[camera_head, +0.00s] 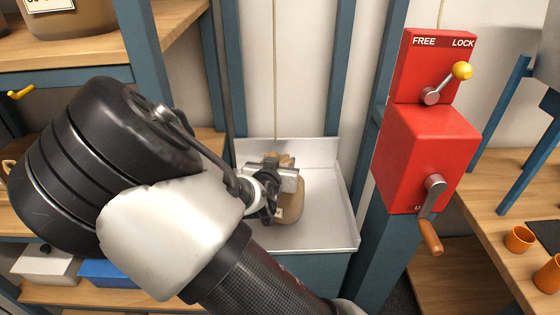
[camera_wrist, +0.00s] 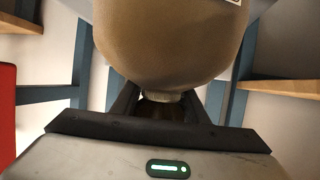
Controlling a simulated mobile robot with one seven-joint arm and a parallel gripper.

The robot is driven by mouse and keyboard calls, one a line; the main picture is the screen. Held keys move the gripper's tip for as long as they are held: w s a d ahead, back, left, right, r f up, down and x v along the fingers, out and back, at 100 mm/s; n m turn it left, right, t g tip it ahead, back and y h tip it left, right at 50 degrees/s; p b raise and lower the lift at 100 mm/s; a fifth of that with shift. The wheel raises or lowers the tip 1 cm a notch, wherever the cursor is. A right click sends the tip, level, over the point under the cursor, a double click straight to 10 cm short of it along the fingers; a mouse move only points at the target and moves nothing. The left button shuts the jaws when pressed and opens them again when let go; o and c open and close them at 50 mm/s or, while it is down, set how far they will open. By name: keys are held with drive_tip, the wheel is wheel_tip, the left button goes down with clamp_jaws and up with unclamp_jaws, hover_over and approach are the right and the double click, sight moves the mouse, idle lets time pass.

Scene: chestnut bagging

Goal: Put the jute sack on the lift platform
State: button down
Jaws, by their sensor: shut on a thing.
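The tan jute sack (camera_head: 293,201) hangs below my gripper (camera_head: 280,163) in the head view, partly hidden behind it. A small pale label shows low on the sack. The sack lies in line with the pale grey lift platform (camera_head: 328,222), which has raised walls at its back and side. I cannot tell whether the sack touches the platform. In the wrist view my gripper (camera_wrist: 160,108) is shut on the gathered neck of the sack (camera_wrist: 170,45), whose body fills the top middle.
A red lift box (camera_head: 428,150) with a FREE/LOCK lever (camera_head: 447,84) and a hand crank (camera_head: 431,215) stands right of the platform. Blue posts (camera_head: 228,75) flank the platform. Wooden shelves (camera_head: 175,60) are at left; a bench with orange cups (camera_head: 519,239) is at right.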

drive_tip(key=c, duration=1)
unclamp_jaws()
drive_tip(key=shift+c, duration=0.2)
